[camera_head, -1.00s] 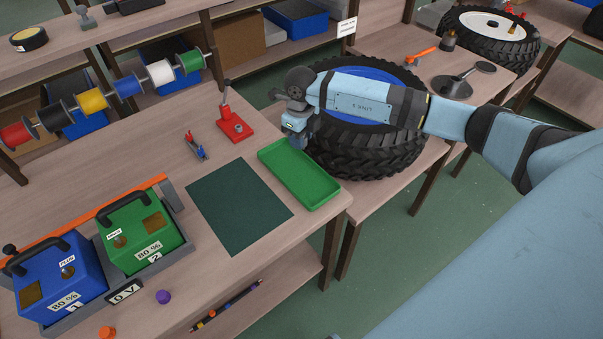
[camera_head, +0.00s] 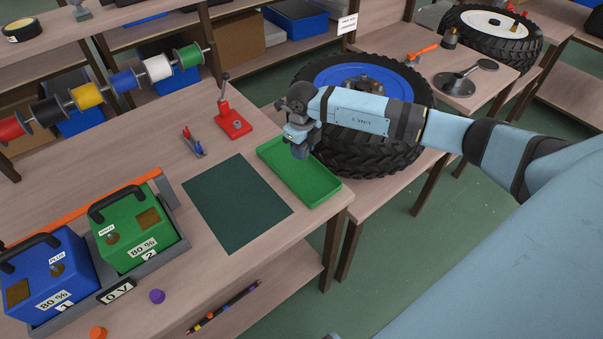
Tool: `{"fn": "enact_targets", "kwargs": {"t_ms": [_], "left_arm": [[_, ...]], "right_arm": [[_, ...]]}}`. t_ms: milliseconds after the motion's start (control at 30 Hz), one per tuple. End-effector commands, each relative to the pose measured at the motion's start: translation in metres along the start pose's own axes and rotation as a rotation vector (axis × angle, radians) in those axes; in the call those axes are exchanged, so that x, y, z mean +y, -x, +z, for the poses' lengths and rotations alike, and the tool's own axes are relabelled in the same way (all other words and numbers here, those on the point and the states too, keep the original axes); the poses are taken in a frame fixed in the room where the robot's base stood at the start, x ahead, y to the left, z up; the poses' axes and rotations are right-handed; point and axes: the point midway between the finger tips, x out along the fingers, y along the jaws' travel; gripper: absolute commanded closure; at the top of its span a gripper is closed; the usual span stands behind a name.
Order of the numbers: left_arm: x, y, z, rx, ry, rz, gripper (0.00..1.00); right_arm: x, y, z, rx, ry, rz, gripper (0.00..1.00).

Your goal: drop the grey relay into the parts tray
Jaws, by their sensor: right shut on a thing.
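The parts tray (camera_head: 316,196) is a shallow green tray near the right edge of the workbench, beside a dark green mat. My right gripper (camera_head: 300,150) hangs over the tray's far end, pointing down, and is shut on a small grey thing, taken to be the grey relay. The relay is mostly hidden by the fingers and too small to make out clearly. The visible floor of the tray is empty. My left gripper is not in view.
A dark mat (camera_head: 237,204) lies left of the tray. A red lever press (camera_head: 234,124) and small red-blue pliers (camera_head: 193,142) stand behind it. Battery boxes (camera_head: 137,232) are at the left. A large tyre (camera_head: 375,155) is right of the tray, under my right arm.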

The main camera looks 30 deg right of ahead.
Motion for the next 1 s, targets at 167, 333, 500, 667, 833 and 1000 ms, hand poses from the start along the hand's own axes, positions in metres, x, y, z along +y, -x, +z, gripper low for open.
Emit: {"fn": "enact_targets", "kwargs": {"t_ms": [167, 333, 500, 667, 833, 1000], "left_arm": [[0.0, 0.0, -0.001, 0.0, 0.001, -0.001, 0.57], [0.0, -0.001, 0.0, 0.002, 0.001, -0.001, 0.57], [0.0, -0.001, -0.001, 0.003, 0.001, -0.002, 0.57], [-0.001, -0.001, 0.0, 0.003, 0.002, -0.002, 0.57], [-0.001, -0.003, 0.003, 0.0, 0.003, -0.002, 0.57], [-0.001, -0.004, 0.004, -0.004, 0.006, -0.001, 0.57]], "right_arm": [[0.0, 0.001, 0.0, 0.0, 0.0, 0.0, 0.49], [0.0, 0.001, 0.0, 0.0, 0.0, 0.0, 0.38], [0.0, 0.002, 0.0, 0.0, 0.0, 0.0, 0.38], [-0.001, 0.017, 0.001, -0.003, -0.001, -0.002, 0.38], [-0.001, 0.052, 0.001, -0.004, 0.001, -0.003, 0.38], [0.0, 0.091, 0.001, -0.003, 0.001, -0.002, 0.38]]}}
